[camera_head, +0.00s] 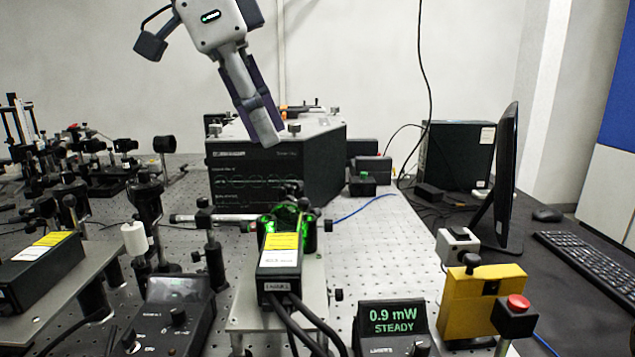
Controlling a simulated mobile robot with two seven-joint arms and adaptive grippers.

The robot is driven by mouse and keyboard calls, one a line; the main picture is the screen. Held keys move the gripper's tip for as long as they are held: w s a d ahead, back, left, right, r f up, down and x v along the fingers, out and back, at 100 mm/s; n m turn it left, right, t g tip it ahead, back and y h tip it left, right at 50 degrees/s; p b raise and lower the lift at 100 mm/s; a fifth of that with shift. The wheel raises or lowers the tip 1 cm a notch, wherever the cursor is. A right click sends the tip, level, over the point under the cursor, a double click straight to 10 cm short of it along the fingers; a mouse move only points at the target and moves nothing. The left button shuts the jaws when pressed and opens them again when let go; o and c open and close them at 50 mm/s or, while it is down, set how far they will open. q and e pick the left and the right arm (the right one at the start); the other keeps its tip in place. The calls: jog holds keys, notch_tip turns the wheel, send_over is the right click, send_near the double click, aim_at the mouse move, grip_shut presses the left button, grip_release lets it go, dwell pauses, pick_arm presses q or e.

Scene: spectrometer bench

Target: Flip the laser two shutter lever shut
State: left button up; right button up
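A black laser box (280,268) with a yellow and white label sits on a raised plate in the middle of the bench. Its small end label is too small to read surely. Green light glows on the dark parts (290,222) at its far end; I cannot make out a shutter lever among them. Another black laser box (38,262) with a similar label is at the left edge. My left gripper (266,138) hangs high at the upper left, pointing down, well above the bench and apart from both lasers. My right gripper is out of view.
A yellow box (478,300) and a red-button box (515,312) stand at front right. A large black instrument (275,172) is behind the middle laser. A monitor (500,175) stands right. Optics posts crowd the left.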

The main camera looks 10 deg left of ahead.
pick_arm(q)
jog(key=x, duration=0.3)
jog(key=s+x, duration=0.1)
jog(key=x, duration=0.7)
jog(key=shift+s+d+f, duration=0.15)
jog(key=shift+s+f, duration=0.05)
jog(key=shift+s, duration=0.1)
jog(key=shift+c, duration=0.3)
